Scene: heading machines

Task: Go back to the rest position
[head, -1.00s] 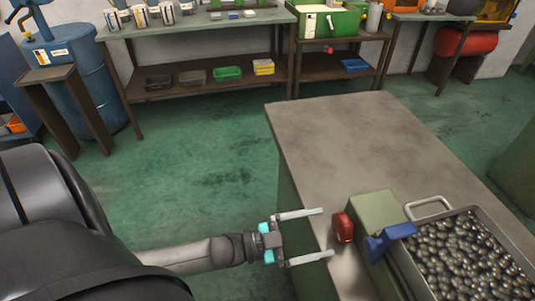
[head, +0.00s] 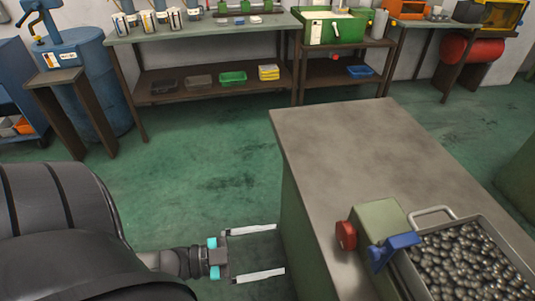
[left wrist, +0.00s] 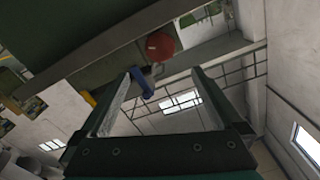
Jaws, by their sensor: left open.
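My left gripper (head: 258,254) is open and empty, with its two pale fingers spread apart. In the head view it is over the floor, just left of the metal-topped table (head: 375,150) and lower than the table top. In the left wrist view the open fingers (left wrist: 160,90) have nothing between them. A red knob (head: 346,235) and a blue lever (head: 393,250) sit on a green box (head: 378,218) at the table's front. The red knob (left wrist: 160,46) and the blue lever (left wrist: 142,84) also show in the left wrist view. My right gripper is not in view.
A metal tray (head: 519,254) full of dark balls stands right of the green box. The table's left edge is close to my left fingers. Green floor (head: 215,180) is clear toward the workbench (head: 210,29) at the back. A blue drum (head: 95,95) stands at the left.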

